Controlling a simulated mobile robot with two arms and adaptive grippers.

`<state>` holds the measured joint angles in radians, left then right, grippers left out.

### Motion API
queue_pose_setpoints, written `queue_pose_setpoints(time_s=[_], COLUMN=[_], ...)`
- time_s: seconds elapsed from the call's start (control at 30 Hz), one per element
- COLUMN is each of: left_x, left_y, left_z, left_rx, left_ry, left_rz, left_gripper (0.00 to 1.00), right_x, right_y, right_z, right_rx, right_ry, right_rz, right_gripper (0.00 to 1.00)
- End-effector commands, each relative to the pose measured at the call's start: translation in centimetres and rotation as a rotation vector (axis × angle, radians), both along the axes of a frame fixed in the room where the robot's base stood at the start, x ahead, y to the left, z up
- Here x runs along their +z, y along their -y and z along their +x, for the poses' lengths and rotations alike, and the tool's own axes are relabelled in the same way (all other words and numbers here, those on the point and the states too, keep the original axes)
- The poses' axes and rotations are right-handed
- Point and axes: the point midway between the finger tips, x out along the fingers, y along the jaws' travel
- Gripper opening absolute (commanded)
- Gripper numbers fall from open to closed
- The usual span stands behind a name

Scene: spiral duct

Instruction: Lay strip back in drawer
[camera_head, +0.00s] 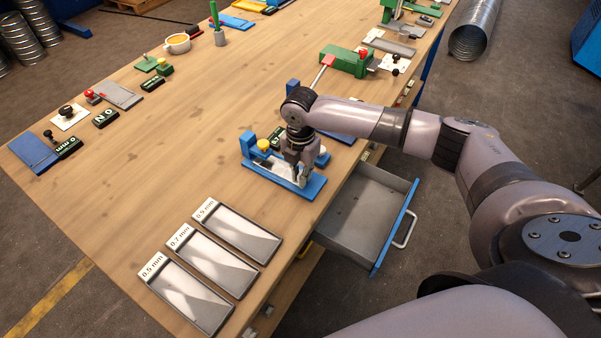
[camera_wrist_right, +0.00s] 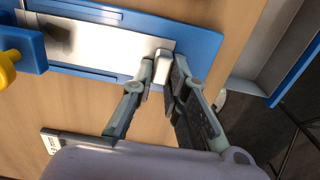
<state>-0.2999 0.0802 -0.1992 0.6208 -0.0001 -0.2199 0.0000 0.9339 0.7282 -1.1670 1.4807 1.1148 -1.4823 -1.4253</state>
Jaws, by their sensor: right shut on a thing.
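My right gripper (camera_head: 298,178) points down over the blue fixture (camera_head: 312,190) at the table's right edge. In the right wrist view, the gripper (camera_wrist_right: 166,75) is shut on the end of a pale metal strip (camera_wrist_right: 105,42). The strip lies along the blue fixture, which also shows in this view (camera_wrist_right: 207,45); I cannot tell whether it is lifted off. The open drawer (camera_head: 345,232) has a grey inside, a blue front and a pale handle. It juts out below the table edge and looks empty. My left gripper is out of view.
Three labelled trays (camera_head: 203,282) lie on the table in front of the fixture. A yellow knob (camera_head: 263,145) stands on the fixture's left part. A green tool with a red-tipped lever (camera_head: 345,62) stands farther back. The table's middle is clear.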

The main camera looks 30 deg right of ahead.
Motion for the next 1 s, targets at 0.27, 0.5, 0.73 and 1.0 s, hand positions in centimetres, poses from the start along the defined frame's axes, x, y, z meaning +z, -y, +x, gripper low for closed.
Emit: queue_pose_setpoints(time_s=[0.27,0.5,0.73,1.0], left_x=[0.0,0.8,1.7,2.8], left_y=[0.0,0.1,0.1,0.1], left_z=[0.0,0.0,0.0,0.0], left_rx=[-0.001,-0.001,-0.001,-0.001], left_ry=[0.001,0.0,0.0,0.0], left_rz=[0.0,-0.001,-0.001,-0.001], left_gripper=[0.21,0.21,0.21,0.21], right_x=[0.0,0.2,0.3,0.4], right_y=[0.0,0.3,1.0,1.6], right_z=[0.0,-0.5,-1.6,-2.7], right_rx=[0.0,0.0,-0.001,-0.001], right_ry=[0.001,0.0,0.0,0.0], right_rz=[0.001,0.0,-0.001,0.0], right_gripper=[0.0,0.0,0.0,0.0])
